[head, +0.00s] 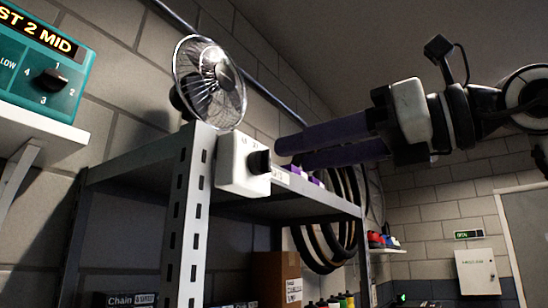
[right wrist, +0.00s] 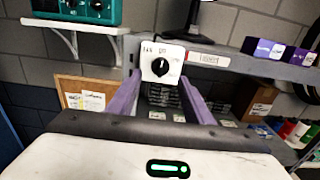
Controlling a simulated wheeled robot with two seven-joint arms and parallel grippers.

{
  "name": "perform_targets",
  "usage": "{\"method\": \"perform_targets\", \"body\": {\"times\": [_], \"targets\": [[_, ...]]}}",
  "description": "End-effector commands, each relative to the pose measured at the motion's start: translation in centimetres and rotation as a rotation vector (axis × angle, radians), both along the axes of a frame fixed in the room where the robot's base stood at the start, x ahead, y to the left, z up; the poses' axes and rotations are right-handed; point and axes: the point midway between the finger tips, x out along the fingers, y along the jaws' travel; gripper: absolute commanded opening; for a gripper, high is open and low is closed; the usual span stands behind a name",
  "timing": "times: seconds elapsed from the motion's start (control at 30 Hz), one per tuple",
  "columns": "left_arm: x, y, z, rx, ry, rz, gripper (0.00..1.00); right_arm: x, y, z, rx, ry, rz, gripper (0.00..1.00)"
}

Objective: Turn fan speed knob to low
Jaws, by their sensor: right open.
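The fan speed knob (head: 259,162) is black and round, on the front of a white control box (head: 236,165) at the corner of the grey metal shelf. In the right wrist view the knob (right wrist: 158,66) faces me with "FAN" printed at the upper left; its exact setting is too small to read. A wire-cage fan (head: 210,78) stands above the box. My right gripper (head: 286,152) has purple fingers, open and empty, pointing at the knob. In the right wrist view the knob lies between and beyond the fingers, apparently untouched. My left gripper is out of view.
A teal device (head: 45,62) with its own black dial sits on a white wall shelf (head: 40,127) at left. The metal shelf's upright (head: 188,220) stands below the box. Purple boxes (right wrist: 263,48) sit along the shelf edge, right of the control box. Tyres (head: 345,215) hang behind.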

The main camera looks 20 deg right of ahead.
Motion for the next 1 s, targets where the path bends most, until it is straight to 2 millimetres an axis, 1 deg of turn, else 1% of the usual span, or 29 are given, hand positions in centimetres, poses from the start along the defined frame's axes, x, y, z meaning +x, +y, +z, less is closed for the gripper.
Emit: {"method": "perform_targets", "body": {"times": [0.03, 0.1, 0.3, 0.5, 0.7, 0.93, 1.0], "targets": [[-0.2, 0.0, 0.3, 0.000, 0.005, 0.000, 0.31, 0.8, 0.7, 0.1, -0.002, 0.002, 0.001, 0.46], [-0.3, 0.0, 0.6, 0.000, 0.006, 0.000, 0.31, 1.8, 1.5, 0.1, -0.001, 0.004, 0.002, 0.46], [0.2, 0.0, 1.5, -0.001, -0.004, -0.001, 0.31, 3.9, 3.0, 0.1, 0.001, 0.002, 0.001, 0.46], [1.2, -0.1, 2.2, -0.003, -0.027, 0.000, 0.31, 4.5, 3.5, 0.0, 0.001, 0.001, 0.001, 0.46], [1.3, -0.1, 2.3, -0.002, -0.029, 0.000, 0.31, 4.5, 3.5, 0.0, 0.001, 0.001, 0.001, 0.46], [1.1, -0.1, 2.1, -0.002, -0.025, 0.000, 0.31, 4.5, 3.5, 0.0, 0.001, 0.001, 0.001, 0.08], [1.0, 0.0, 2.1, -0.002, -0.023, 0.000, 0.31, 4.5, 3.5, 0.0, 0.002, 0.001, 0.001, 0.06]]}}
